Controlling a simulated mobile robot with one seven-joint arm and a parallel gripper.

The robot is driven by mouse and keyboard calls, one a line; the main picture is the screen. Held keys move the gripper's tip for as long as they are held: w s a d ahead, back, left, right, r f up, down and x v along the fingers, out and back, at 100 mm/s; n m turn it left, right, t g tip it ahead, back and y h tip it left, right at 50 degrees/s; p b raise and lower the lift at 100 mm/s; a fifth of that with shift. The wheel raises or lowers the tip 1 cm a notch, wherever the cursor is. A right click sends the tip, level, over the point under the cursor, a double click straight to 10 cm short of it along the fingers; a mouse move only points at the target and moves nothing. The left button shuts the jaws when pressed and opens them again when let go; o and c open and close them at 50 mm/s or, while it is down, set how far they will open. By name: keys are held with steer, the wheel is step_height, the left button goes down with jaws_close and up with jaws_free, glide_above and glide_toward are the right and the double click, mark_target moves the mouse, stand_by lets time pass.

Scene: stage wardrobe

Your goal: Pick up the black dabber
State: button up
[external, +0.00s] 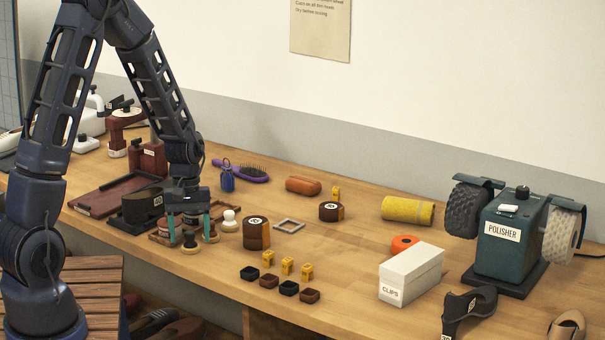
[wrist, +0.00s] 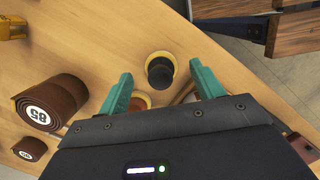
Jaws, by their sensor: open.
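The black dabber (wrist: 160,71) has a dark round knob on a pale yellow base. In the wrist view it stands on the wooden table between the tips of my gripper (wrist: 160,76), apart from both teal fingers. My gripper is open and empty. In the external view my gripper (external: 189,226) points down over the left part of the table, and the dabber (external: 190,244) shows low between its fingers. I cannot tell the exact height of the fingertips over it.
A pale dabber (external: 229,221) and brown rolls numbered 85 (wrist: 52,104) stand close by. Another rounded brown item (wrist: 140,99) is partly hidden behind my gripper. The table edge is near, with a slatted wooden surface (wrist: 285,30) beyond it. Several small blocks lie to the right.

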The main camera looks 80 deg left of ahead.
steer(key=shift+d+f, duration=0.1)
steer(key=shift+f, duration=0.75)
steer(key=c, duration=1.1)
steer(key=shift+o, duration=0.2)
steer(key=shift+r, duration=0.1)
